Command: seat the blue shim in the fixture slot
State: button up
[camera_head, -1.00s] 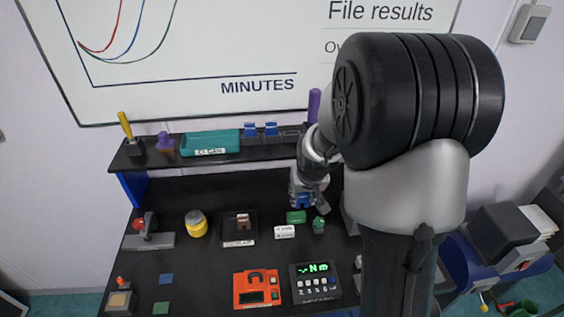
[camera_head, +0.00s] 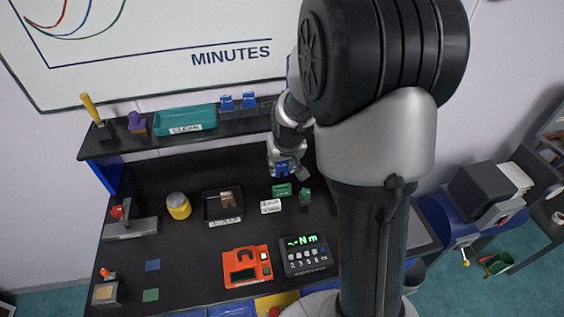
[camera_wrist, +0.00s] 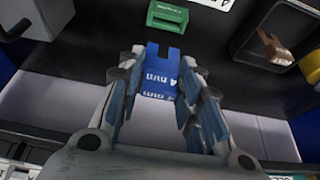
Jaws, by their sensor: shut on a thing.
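My gripper (camera_wrist: 158,95) is shut on the blue shim (camera_wrist: 159,72), a flat notched piece with white "4 mm" lettering. In the wrist view the shim sits between both fingers with its notched end pointing away. In the head view the blue shim (camera_head: 283,169) shows at the end of my arm, apparently above the bench, near a green block (camera_head: 282,190). That green block (camera_wrist: 168,16) also shows beyond the shim in the wrist view, apart from it, with a recess and small lettering. I cannot tell for sure which piece is the fixture slot.
A white labelled block (camera_head: 271,207) and a dark tray (camera_head: 209,208) with a brown piece lie left of the green block. An orange device (camera_head: 245,266) and a keypad display (camera_head: 304,256) stand in front. A shelf (camera_head: 120,148) runs behind.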

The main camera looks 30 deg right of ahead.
jog(key=shift+f+b, duration=1.55)
jog(key=shift+f, duration=0.55)
jog(key=shift+f+b, duration=1.8)
jog(key=o, duration=1.2)
jog(key=shift+o, duration=0.2)
jog(key=shift+r, duration=0.1)
jog(key=v, duration=1.2)
jog(key=shift+a, duration=0.1)
